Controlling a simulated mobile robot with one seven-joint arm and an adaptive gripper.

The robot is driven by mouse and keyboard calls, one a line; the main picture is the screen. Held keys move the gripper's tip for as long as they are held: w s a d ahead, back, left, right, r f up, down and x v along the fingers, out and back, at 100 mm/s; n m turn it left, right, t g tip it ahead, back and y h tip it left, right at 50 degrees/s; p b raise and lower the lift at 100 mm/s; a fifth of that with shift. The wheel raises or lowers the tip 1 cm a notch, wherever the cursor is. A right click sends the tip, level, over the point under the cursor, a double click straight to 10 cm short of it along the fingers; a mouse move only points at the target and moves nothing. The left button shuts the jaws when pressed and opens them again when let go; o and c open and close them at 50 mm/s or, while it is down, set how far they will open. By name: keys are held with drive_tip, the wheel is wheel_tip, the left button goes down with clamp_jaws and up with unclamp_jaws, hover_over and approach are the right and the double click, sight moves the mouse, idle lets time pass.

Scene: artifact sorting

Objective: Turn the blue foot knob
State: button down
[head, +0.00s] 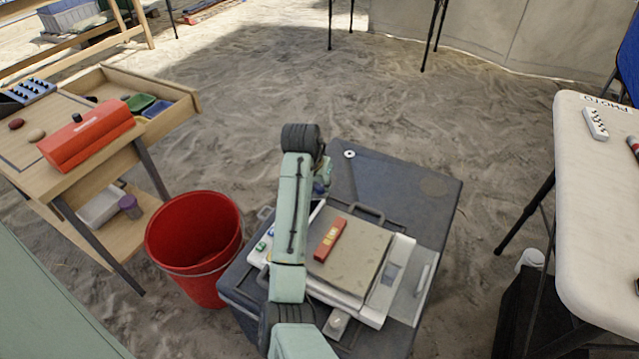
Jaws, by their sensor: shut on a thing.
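A balance with a flat beige pan (347,258) and a white body (378,314) stands on a dark case. A red spirit level (329,239) lies on the pan. A pale foot knob (337,322) shows at the balance's near corner. Small blue and green parts (263,244) show at its left side, left of my arm. I cannot tell whether one of them is the blue foot knob. My arm reaches over the balance's left side, and its wrist bends down near the back left corner. My gripper's fingers are hidden behind my arm, as is whatever they touch.
The dark case (432,190) has bare lid behind the balance. A red bucket (196,238) stands on the sand to the left. A wooden table (75,165) with an open drawer and a red box (86,133) is further left. A white table (598,210) is at right.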

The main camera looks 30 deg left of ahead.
drive_tip(key=shift+r+n+p, duration=0.1)
drive_tip(key=shift+n+p, duration=0.2)
drive_tip(key=shift+p, duration=0.1)
drive_tip(key=n+p, duration=0.1)
drive_tip(key=p, duration=0.1)
drive_tip(key=n+y+p, duration=0.1)
drive_tip(key=p, duration=0.1)
drive_tip(key=shift+d+r+n, duration=0.15)
drive_tip(key=shift+d+n, duration=0.05)
drive_tip(key=shift+n, duration=0.1)
drive_tip(key=n+y+p, duration=0.1)
drive_tip(key=n+p, duration=0.1)
drive_tip(key=n+g+p, duration=0.1)
drive_tip(key=n+p, duration=0.2)
drive_tip(key=shift+w+n+g+y, duration=0.15)
drive_tip(key=shift+n+g+y, duration=0.15)
drive_tip(key=shift+y, duration=0.1)
drive_tip(key=n+p, duration=0.1)
drive_tip(key=n, duration=0.1)
drive_tip(key=n+g+p, duration=0.1)
drive_tip(key=n, duration=0.1)
drive_tip(key=shift+w+f+g+y, duration=0.1)
drive_tip(key=shift+f+g+y, duration=0.1)
drive_tip(key=shift+g+y, duration=0.15)
drive_tip(key=shift+n+g+y+p, duration=0.3)
drive_tip(key=shift+n+g, duration=0.35)
drive_tip(key=shift+n, duration=1.55)
drive_tip(key=c, duration=1.3)
unclamp_jaws()
drive_tip(key=shift+c, duration=0.2)
